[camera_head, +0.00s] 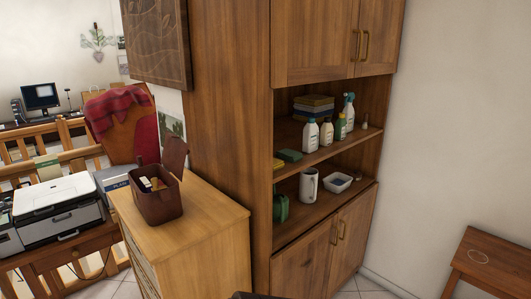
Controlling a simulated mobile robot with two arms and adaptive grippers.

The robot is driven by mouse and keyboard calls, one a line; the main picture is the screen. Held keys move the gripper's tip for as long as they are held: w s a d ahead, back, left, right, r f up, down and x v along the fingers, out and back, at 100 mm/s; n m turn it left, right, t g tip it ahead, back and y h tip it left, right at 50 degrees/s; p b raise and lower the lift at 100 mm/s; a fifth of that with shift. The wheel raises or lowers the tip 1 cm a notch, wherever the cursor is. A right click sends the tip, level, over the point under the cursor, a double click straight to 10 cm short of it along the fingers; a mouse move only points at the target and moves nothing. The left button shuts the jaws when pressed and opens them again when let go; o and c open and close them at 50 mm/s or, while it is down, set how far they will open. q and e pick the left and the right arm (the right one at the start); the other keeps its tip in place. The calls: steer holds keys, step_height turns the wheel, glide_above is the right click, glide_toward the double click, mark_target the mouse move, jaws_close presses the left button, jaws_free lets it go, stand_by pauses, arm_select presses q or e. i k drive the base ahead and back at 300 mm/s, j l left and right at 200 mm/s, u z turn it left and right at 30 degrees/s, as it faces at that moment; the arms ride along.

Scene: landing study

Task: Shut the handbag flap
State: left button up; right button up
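A dark brown handbag (158,208) stands upright on top of the light wooden chest of drawers (215,216). Its flap (175,154) stands up at the back right, so the bag is open. Small light and yellowish items (150,184) show in its opening. Neither of my grippers can be made out. Only a dark edge shows at the bottom middle of the view, and I cannot tell what it is.
A tall wooden cabinet (230,110) rises right beside the chest, with bottles and a mug (308,185) on its open shelves. A printer (60,205) stands on a desk to the left. A red chair (146,138) is behind the bag. A wooden stool (490,262) is at far right.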

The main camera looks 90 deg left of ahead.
mark_target(175, 150)
steer(key=i+u, duration=0.2)
steer(key=u, duration=0.25)
steer(key=i+u, duration=0.2)
steer(key=u, duration=0.2)
steer(key=i+u, duration=0.25)
steer(key=u, duration=0.2)
steer(key=i+l+u, duration=0.15)
steer(key=u, duration=0.25)
steer(key=i+u, duration=0.2)
steer(key=u, duration=0.25)
steer(key=i+l+u, duration=0.2)
steer(key=u, duration=0.2)
steer(key=i+l+u, duration=0.15)
steer(key=u, duration=0.3)
steer(key=i+l+u, duration=0.15)
steer(key=u, duration=0.25)
steer(key=l+u, duration=0.45)
steer(key=i+l+u, duration=0.1)
steer(key=u, duration=0.3)
steer(key=l+u, duration=0.6)
steer(key=l, duration=0.15)
steer(key=i, duration=0.05)
